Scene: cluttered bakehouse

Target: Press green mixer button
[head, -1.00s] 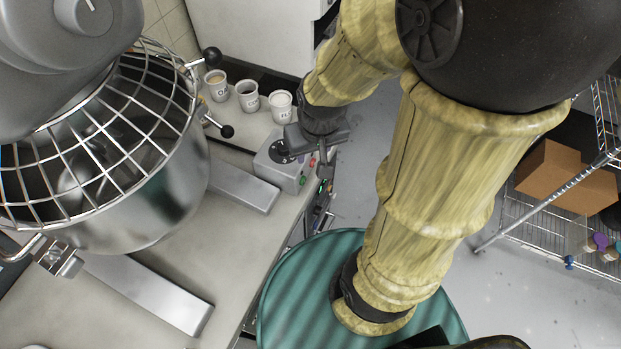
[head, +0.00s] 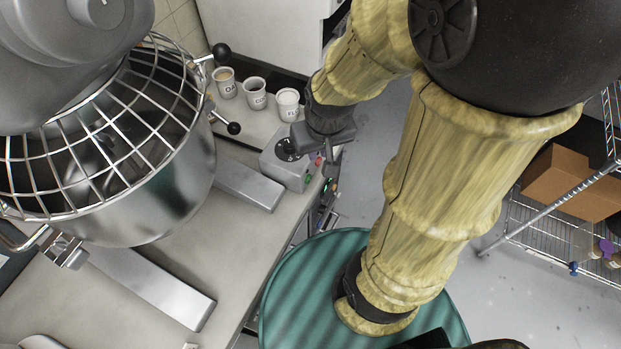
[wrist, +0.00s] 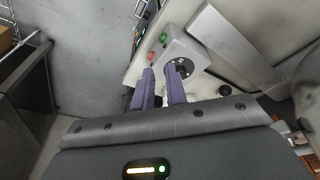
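The grey control box (head: 284,166) sits at the counter edge beside the mixer (head: 150,200). Its green button (head: 308,178) and red button (head: 318,161) are on the side facing the aisle. In the wrist view, the green button (wrist: 163,38) lies beyond the fingertips, with the red button (wrist: 151,56) nearer and a black dial (wrist: 182,67) to the right. My gripper (wrist: 160,71) has two purple fingers with a visible empty gap between them. The fingertips overlap the near side of the box in the picture; I cannot tell whether they touch. In the head view the fingers are mostly hidden.
Three paper cups (head: 256,94) stand behind the box. A metal mixer foot (head: 245,184) extends along the counter (head: 225,240). A wire rack (head: 535,225) with a cardboard box (head: 570,183) stands at the right. Grey floor between counter and rack is open.

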